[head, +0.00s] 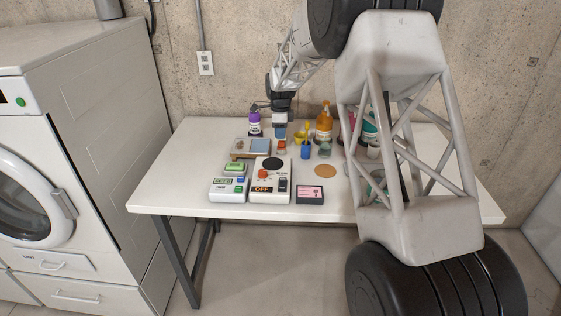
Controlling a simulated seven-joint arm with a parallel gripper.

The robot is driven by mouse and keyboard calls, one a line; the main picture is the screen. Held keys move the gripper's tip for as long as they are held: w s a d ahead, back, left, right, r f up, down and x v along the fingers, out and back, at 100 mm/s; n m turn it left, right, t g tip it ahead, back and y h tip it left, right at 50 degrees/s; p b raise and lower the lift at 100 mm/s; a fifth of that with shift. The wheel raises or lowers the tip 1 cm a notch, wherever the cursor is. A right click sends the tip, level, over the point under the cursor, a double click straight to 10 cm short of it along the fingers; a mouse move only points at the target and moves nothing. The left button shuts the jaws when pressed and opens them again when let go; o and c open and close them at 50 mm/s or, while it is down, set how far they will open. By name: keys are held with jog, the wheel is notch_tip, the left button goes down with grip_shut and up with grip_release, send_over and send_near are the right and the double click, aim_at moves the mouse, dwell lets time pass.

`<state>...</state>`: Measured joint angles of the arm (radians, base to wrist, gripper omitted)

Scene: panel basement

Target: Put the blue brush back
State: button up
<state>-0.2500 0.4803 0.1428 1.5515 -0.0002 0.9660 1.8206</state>
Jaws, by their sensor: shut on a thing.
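My gripper (281,118) points down over the back left part of the white table. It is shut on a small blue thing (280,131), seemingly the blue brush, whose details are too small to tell. The blue thing is just above or touching a small orange-and-white item (281,147); I cannot tell which. Left of it lies a tray (238,155) with a light-blue pad. To its right stands a blue cup (306,152), with a yellow item (307,129) upright at it.
A purple bottle (254,124) stands close left of my gripper, an orange bottle (324,124) to the right. Switch boxes (262,193) and a dark-framed pink card (310,194) line the table's front. My arm hides much of the right side; the left front table corner (165,195) is clear.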

jog(key=shift+f, duration=3.1)
jog(key=shift+f, duration=0.1)
jog(key=shift+f, duration=1.8)
jog(key=shift+f, duration=0.1)
jog(key=o, duration=0.7)
notch_tip(320, 180, up, 12)
jog(key=shift+r, duration=0.1)
